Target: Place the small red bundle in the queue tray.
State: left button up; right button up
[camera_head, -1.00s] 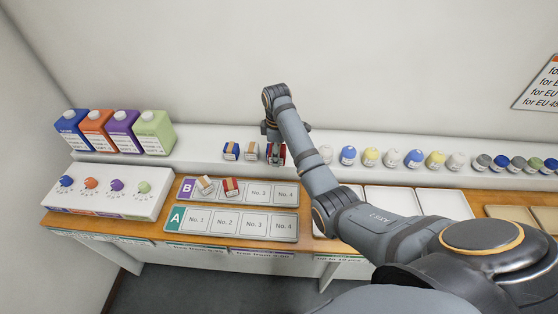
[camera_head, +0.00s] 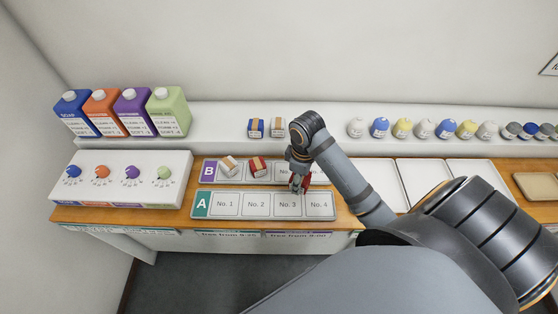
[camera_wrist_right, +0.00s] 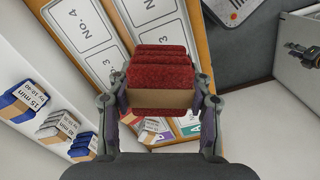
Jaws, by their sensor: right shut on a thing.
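My right gripper (camera_head: 299,185) is shut on a red folded bundle with a brown band, which shows large in the wrist view (camera_wrist_right: 160,70). It holds the bundle over the right part of the trays, near their No. 3 and No. 4 places; the height is hard to tell. The tray marked B (camera_head: 209,172) holds a white bundle (camera_head: 229,164) and another red bundle (camera_head: 258,166) in its first two places. The tray marked A (camera_head: 203,204) lies in front with bare numbered places. My left gripper is not in view.
A blue bundle (camera_head: 256,128) and a white bundle (camera_head: 277,128) stand on the back shelf (camera_head: 220,125). Colored jugs (camera_head: 132,112) and a white knob panel (camera_head: 120,185) are at left. White trays (camera_head: 428,178) and a row of small round items (camera_head: 425,128) are at right.

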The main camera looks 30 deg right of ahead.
jog(key=shift+w+d+f+b, duration=0.4)
jog(key=shift+w, duration=0.05)
jog(key=w+d+f+b, duration=0.1)
jog(key=w+f+b, duration=0.2)
jog(key=w, duration=0.1)
jog(key=b, duration=0.8)
send_over(287, 172)
jog(key=s, duration=0.1)
jog(key=f, duration=0.5)
jog(key=shift+s+a+f, duration=0.1)
jog(key=shift+a, duration=0.15)
jog(key=shift+w+d+f, duration=0.15)
jog(key=shift+w+d, duration=0.05)
jog(key=shift+w, duration=0.25)
jog(key=shift+w+f, duration=0.1)
jog(key=shift+f, duration=0.1)
notch_tip(287, 172, down, 3)
jog(key=shift+w+d+f, duration=0.15)
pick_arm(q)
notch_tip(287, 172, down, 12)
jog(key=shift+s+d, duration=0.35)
